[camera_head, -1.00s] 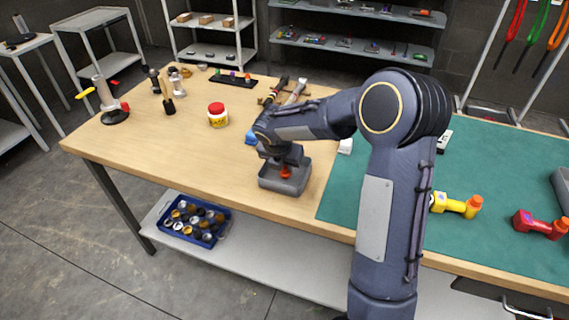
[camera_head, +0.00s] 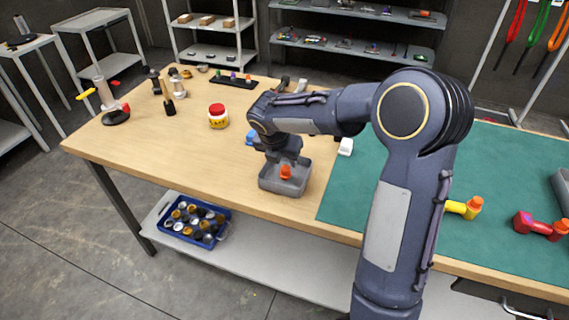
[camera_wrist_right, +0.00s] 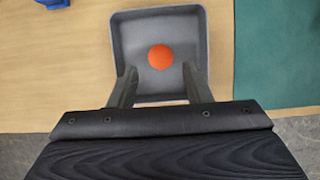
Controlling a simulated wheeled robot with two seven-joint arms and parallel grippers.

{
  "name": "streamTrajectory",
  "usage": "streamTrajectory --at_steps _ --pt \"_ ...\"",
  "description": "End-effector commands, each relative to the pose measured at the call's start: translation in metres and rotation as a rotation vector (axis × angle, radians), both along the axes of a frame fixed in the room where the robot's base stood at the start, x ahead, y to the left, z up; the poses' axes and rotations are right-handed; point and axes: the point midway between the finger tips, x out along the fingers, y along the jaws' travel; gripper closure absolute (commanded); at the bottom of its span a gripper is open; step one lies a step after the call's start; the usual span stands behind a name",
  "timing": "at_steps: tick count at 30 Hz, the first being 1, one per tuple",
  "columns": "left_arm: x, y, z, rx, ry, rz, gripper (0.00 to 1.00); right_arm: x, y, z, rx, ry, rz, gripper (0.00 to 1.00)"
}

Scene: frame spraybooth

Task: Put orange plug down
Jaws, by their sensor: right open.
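The orange plug (camera_head: 286,172) sits inside the grey tray (camera_head: 271,187) near the front edge of the wooden table. In the right wrist view the orange plug (camera_wrist_right: 160,57) shows as a round top within the grey tray (camera_wrist_right: 125,45). My right gripper (camera_head: 284,160) is above the tray, just over the plug. In the right wrist view its two fingers (camera_wrist_right: 158,88) are apart with nothing between them, and the plug lies beyond their tips. My left gripper is not in view.
A green mat (camera_head: 490,190) covers the right of the table, with a yellow tool (camera_head: 462,208) and a red tool (camera_head: 540,225) on it. A red-lidded jar (camera_head: 218,116) stands left of the tray. A blue object (camera_head: 250,138) lies behind the tray.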

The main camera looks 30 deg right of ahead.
Motion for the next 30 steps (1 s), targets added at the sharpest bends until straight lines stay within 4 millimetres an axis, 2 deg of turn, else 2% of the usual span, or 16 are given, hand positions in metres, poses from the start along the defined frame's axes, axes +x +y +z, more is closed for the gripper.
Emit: streamTrajectory --at_steps 1,6,13,17,20,23,24,27,30 --pt "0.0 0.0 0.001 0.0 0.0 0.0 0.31 -0.002 0.004 0.013 0.001 -0.006 0.001 0.55" --pt "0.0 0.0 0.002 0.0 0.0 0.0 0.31 -0.011 0.014 0.043 0.001 -0.003 0.002 0.55" --pt "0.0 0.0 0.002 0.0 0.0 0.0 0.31 -0.019 0.021 0.066 0.005 -0.004 -0.007 0.55" --pt "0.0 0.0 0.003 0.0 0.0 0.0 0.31 -0.044 0.019 0.075 0.092 -0.05 -0.159 0.55" --pt "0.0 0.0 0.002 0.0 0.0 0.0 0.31 -0.087 0.019 0.082 0.258 -0.125 -0.453 0.55" --pt "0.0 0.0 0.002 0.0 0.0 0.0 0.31 -0.143 0.027 0.084 0.486 -0.192 -0.858 0.55" --pt "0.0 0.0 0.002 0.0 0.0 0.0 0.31 -0.165 0.032 0.082 0.58 -0.209 -1.032 0.55" --pt "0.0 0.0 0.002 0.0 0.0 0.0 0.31 -0.213 0.049 0.076 0.801 -0.219 -1.45 0.55" --pt "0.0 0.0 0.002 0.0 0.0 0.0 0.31 -0.247 0.068 0.066 0.981 -0.186 -1.809 0.55"
